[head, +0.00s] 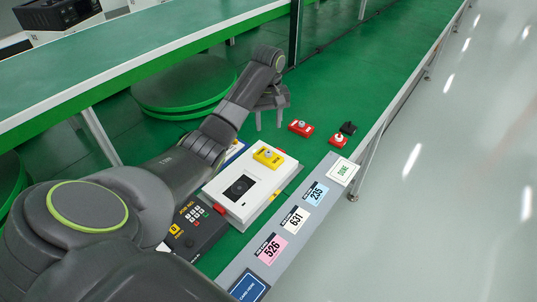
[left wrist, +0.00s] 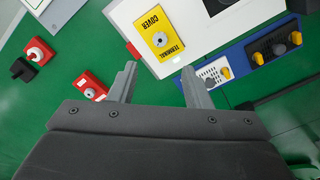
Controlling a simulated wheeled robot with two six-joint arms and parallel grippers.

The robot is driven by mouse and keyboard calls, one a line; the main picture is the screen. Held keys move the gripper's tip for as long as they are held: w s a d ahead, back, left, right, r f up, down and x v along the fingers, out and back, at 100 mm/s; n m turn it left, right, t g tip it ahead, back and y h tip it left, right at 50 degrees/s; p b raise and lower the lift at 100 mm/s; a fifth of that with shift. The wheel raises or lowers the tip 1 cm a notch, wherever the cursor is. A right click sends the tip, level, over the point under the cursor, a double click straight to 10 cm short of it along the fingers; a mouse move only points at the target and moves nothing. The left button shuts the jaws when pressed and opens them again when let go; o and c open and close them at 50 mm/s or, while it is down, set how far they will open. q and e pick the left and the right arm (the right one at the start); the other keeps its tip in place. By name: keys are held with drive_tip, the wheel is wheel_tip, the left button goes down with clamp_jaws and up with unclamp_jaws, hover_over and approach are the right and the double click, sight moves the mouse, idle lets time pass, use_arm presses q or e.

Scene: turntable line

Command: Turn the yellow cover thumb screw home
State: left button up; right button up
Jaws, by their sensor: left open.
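The yellow terminal cover (head: 274,161) lies on the far end of a white device (head: 228,207). A grey thumb screw (head: 267,153) stands in its middle. In the left wrist view the cover (left wrist: 150,25) shows its lettering, and the round screw head (left wrist: 159,39) lies ahead of the fingertips, roughly centred between them. I cannot tell how deep the screw sits. My left gripper (head: 269,128) is open and empty, apart from the cover and beyond it in the head view. Its two fingers (left wrist: 159,69) point towards the cover in the left wrist view. My right gripper is not in view.
Two red blocks (head: 301,128) (head: 337,141) and a black piece (head: 348,128) stand right of the gripper. A blue-framed module (left wrist: 233,58) with yellow knobs adjoins the device. A black keypad box (head: 194,238) and a grey card strip (head: 292,232) lie nearer. Green surface beyond is clear.

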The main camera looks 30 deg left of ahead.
sight(269, 152)
use_arm(q)
wheel_tip(269, 152, down, 12)
drive_tip(key=shift+r+p, duration=0.25)
drive_tip(key=shift+p, duration=0.15)
drive_tip(key=shift+c, duration=0.4)
clamp_jaws()
drive_tip(key=shift+r, duration=0.1)
